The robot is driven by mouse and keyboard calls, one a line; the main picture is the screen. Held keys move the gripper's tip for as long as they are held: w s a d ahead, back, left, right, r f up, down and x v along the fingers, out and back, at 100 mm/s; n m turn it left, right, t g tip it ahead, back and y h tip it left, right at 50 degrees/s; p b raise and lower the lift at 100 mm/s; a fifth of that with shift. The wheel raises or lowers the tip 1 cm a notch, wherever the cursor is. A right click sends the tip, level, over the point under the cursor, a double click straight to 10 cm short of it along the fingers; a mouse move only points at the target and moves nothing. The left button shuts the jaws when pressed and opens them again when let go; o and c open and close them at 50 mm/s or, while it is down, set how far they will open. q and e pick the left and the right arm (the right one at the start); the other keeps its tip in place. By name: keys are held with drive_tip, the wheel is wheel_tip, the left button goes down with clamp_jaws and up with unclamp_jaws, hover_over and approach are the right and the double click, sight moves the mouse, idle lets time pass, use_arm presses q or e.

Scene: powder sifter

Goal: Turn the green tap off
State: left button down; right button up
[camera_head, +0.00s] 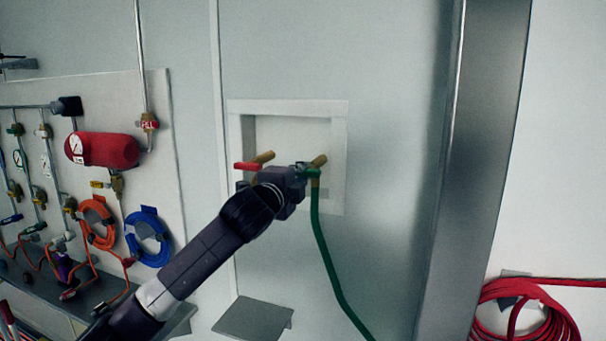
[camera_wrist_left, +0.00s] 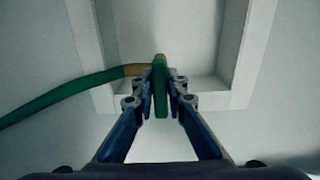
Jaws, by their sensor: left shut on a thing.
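The green tap (camera_head: 312,172) sits on a brass fitting in the recessed white wall box (camera_head: 340,120). A green hose (camera_head: 325,250) hangs down from it. My left gripper (camera_head: 300,172) is at the green tap, its arm coming in from the lower left. In the left wrist view the green tap handle (camera_wrist_left: 161,92) stands upright between the two fingers of my left gripper (camera_wrist_left: 160,95), which are shut on it. The gripper hides part of the tap in the head view. My right gripper is not in view.
A red tap (camera_head: 246,166) on a brass fitting is just left of my gripper in the same box. A steel column (camera_head: 475,170) stands to the right. A red hose coil (camera_head: 525,310) is at lower right. A panel with a red cylinder (camera_head: 105,150) is at left.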

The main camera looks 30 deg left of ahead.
use_arm(q)
drive_tip(key=shift+f, duration=0.15)
drive_tip(key=c, duration=1.9)
unclamp_jaws()
drive_tip(key=shift+c, duration=0.2)
drive_tip(key=shift+s, duration=0.1)
drive_tip(key=v, duration=1.2)
